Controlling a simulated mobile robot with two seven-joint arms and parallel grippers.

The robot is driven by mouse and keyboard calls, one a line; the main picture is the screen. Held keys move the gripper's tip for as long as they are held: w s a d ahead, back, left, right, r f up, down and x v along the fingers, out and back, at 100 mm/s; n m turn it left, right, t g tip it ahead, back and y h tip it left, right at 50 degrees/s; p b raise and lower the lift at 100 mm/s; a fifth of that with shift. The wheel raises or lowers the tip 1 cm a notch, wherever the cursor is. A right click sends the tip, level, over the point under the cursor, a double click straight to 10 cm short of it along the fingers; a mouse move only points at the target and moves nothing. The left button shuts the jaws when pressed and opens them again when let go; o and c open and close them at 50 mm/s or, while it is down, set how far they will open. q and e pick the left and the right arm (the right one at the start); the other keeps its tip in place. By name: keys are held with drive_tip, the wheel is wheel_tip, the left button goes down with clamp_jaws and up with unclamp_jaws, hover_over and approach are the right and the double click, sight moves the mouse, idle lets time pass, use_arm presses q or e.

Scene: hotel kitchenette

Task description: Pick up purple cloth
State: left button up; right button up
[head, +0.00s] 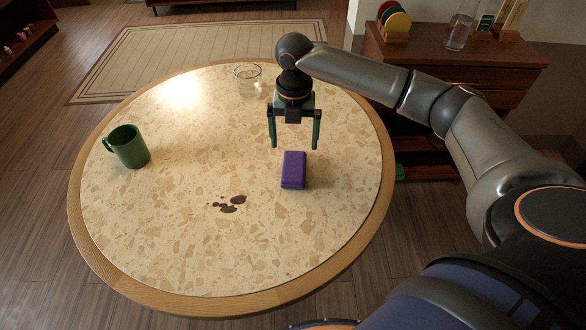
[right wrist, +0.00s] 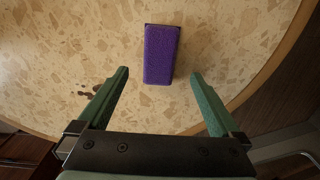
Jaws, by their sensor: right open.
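The purple cloth (head: 293,170) is a small folded block lying on the round speckled table (head: 180,250), right of its middle. My right gripper (head: 295,145) is open and empty, pointing down above the table just behind the cloth in the head view. In the right wrist view the cloth (right wrist: 161,55) lies beyond the fingertips of the open gripper (right wrist: 160,75), roughly centred between them. The fingers do not appear to touch it. My left gripper is not in view.
A green mug (head: 130,147) stands at the table's left. A clear glass (head: 247,80) stands at the back. A dark brown spill (head: 230,204) lies left of and in front of the cloth. A wooden cabinet (head: 450,60) stands behind at right. The table's front is clear.

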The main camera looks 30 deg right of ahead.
sight(294, 165)
drive_tip(key=f, duration=0.4)
drive_tip(key=f+b, duration=0.1)
drive_tip(key=f, duration=0.4)
drive_tip(key=shift+s+a, duration=0.1)
drive_tip(key=shift+s, duration=0.1)
drive_tip(key=shift+r, duration=0.1)
drive_tip(key=shift+c, duration=0.4)
drive_tip(key=c, duration=1.2)
drive_tip(key=shift+r, duration=0.15)
drive_tip(key=shift+c, duration=0.2)
drive_tip(key=shift+r, duration=0.25)
wheel_tip(294, 165, up, 2)
drive_tip(key=shift+w+r+p, duration=0.1)
drive_tip(key=shift+p, duration=0.2)
drive_tip(key=w+a+r+p, duration=0.1)
drive_tip(key=a+r, duration=0.9)
drive_tip(key=a, duration=0.4)
drive_tip(key=shift+w, duration=0.25)
